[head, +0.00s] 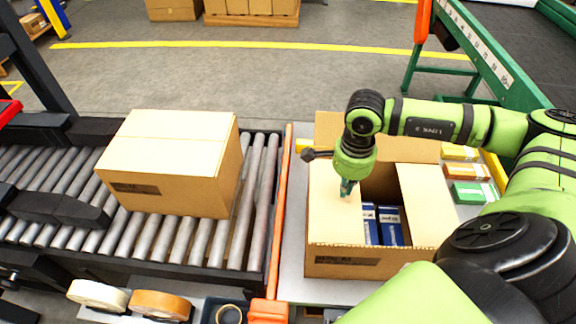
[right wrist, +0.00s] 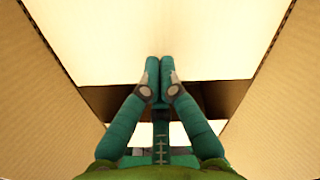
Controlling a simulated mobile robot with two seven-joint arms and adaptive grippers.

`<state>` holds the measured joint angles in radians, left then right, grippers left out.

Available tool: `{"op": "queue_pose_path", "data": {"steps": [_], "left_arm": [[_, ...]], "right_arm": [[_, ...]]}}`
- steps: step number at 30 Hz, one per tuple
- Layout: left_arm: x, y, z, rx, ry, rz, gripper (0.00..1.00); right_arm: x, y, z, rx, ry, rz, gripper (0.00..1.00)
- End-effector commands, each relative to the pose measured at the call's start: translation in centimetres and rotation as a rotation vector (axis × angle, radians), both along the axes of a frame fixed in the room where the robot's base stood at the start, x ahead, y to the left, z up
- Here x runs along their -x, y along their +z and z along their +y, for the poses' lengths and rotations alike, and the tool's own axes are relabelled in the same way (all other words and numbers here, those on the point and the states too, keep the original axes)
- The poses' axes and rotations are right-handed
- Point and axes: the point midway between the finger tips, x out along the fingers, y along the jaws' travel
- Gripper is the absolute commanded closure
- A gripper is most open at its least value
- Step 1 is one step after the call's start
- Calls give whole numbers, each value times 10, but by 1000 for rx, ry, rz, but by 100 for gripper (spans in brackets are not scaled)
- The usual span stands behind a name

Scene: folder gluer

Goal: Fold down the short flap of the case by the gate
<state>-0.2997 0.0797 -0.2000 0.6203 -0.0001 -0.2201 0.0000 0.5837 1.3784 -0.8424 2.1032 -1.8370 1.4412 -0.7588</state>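The open brown case (head: 350,262) stands on a grey table at the right of the head view, with blue boxes (head: 391,225) inside. A pale flap (head: 332,215) covers the left part of its opening, and another pale flap (head: 428,203) lies at its right. A back flap (head: 326,130) stands up behind my arm. My right gripper (head: 347,188) points down at the left flap. In the right wrist view my right gripper (right wrist: 160,68) has its fingertips together, with nothing seen between them, before a pale panel (right wrist: 160,30). Contact is unclear. My left gripper is not in view.
A closed carton (head: 175,165) sits on the roller conveyor (head: 262,180) at left. An orange strip (head: 281,215) edges the table (head: 295,270). Small coloured boxes (head: 470,192) lie right of the case. Tape rolls (head: 160,305) are at the front. A green frame (head: 470,84) stands behind.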

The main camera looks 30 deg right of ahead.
Motion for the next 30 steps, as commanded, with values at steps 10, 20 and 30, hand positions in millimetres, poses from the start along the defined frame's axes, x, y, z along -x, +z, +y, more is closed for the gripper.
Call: {"op": "queue_pose_path", "data": {"steps": [10,20,30], "left_arm": [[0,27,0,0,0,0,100],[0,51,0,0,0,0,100],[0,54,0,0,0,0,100]], "right_arm": [[-1,41,0,0,0,-2,100],[0,81,0,0,0,-2,100],[0,88,0,1,0,-1,100]]}}
